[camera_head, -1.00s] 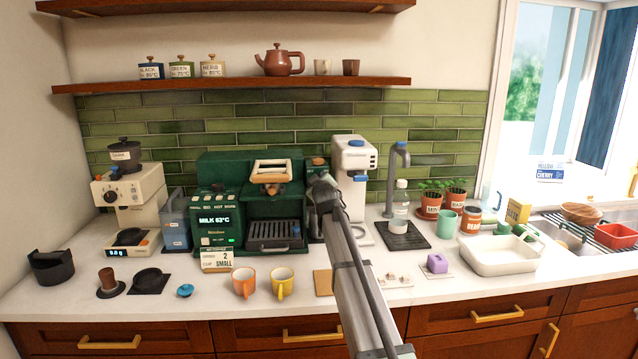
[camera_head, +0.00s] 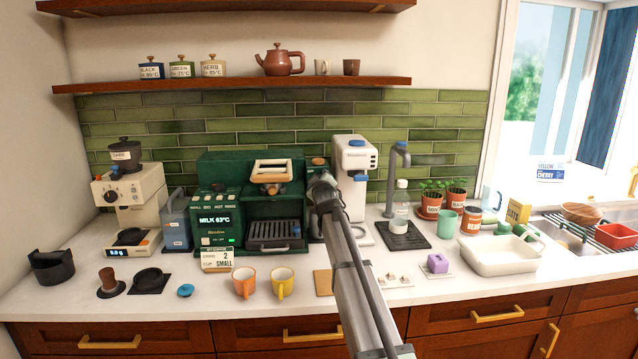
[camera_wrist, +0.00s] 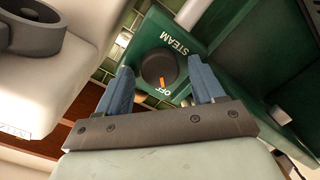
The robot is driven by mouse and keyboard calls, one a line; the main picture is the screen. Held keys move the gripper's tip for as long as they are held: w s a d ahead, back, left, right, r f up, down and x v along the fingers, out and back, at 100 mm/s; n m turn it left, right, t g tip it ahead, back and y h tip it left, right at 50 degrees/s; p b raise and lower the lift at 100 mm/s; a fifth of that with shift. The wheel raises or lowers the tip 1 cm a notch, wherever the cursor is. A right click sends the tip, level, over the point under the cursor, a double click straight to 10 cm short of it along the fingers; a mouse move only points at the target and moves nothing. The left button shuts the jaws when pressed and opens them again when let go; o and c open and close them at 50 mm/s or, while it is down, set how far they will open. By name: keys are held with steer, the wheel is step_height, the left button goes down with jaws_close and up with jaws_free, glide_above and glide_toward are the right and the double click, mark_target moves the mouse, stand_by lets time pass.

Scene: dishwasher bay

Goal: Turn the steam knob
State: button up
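The steam knob (camera_wrist: 158,68) shows in the wrist view as a round black dial with an orange pointer mark. The mark points at the printed word OFF, and the word STEAM stands on the green panel (camera_wrist: 205,48) beside it. My gripper (camera_wrist: 158,80) is open, with its blue fingers apart on either side of the knob. I cannot tell whether either finger touches it. In the head view my gripper (camera_head: 322,186) is at the right side of the green coffee machine (camera_head: 225,170), and my arm hides the knob there.
A white dispenser (camera_head: 355,158) stands close to the right of my gripper. An orange mug (camera_head: 243,284) and a yellow mug (camera_head: 281,286) stand on the counter in front of the machine. A wooden shelf (camera_head: 230,84) runs above.

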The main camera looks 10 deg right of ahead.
steer(key=shift+s, duration=0.15)
steer(key=s+r, duration=0.1)
steer(key=s, duration=1.2)
steer(key=shift+s, duration=0.2)
steer(key=shift+r, duration=0.1)
